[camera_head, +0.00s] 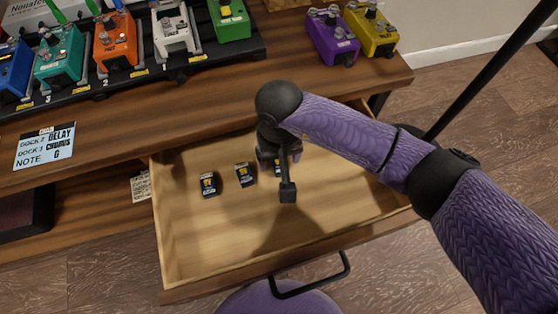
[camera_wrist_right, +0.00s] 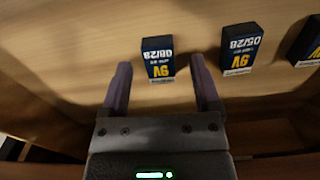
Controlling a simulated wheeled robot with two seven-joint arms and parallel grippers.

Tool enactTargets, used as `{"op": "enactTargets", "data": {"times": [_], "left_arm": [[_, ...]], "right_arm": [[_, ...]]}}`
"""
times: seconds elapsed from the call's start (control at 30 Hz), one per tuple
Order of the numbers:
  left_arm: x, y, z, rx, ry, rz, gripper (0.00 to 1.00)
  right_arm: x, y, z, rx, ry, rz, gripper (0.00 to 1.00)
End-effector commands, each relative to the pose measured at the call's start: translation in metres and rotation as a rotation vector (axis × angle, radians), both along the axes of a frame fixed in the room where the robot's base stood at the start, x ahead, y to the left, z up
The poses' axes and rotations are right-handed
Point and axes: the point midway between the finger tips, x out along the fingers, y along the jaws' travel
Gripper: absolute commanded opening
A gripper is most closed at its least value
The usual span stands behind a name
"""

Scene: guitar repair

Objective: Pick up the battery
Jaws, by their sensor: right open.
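Three small black 9V batteries with yellow and blue labels lie in the open wooden drawer. The left one (camera_head: 208,185) and the middle one (camera_head: 245,175) show clearly in the head view; the third (camera_head: 278,168) is partly hidden by my right gripper (camera_head: 280,160). In the right wrist view, a battery marked 08/28 (camera_wrist_right: 158,58) lies between the two open purple fingers (camera_wrist_right: 161,68), with gaps at its sides. A battery marked 05/28 (camera_wrist_right: 240,62) and another (camera_wrist_right: 305,42) lie to the right. My left gripper is out of view.
The drawer (camera_head: 215,245) has raised walls and a black front handle (camera_head: 310,285). The desk (camera_head: 110,120) overhangs its back. A pedalboard (camera_head: 185,70) with several pedals, and purple (camera_head: 332,38) and yellow (camera_head: 372,32) pedals, stand on the desk. The drawer's right part is clear.

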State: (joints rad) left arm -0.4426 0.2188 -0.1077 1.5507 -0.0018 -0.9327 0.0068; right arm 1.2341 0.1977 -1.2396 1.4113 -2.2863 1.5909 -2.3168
Motion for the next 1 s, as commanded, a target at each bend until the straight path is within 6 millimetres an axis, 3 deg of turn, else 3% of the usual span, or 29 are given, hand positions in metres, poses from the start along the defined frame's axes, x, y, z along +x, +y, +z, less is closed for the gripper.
{"op": "enactTargets", "data": {"times": [0.33, 0.7, 1.0], "left_arm": [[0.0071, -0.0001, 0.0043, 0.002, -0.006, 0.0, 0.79], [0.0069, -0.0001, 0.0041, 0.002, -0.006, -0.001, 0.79], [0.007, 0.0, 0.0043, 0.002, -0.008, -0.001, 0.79]], "right_arm": [[0.0001, 0.0001, -0.0034, 0.0, -0.001, 0.0, 0.78], [0.0, 0.0001, -0.0035, 0.0, 0.0, 0.0, 0.0], [0.0, 0.0001, -0.0031, 0.0, 0.0, 0.0, 0.0]]}}
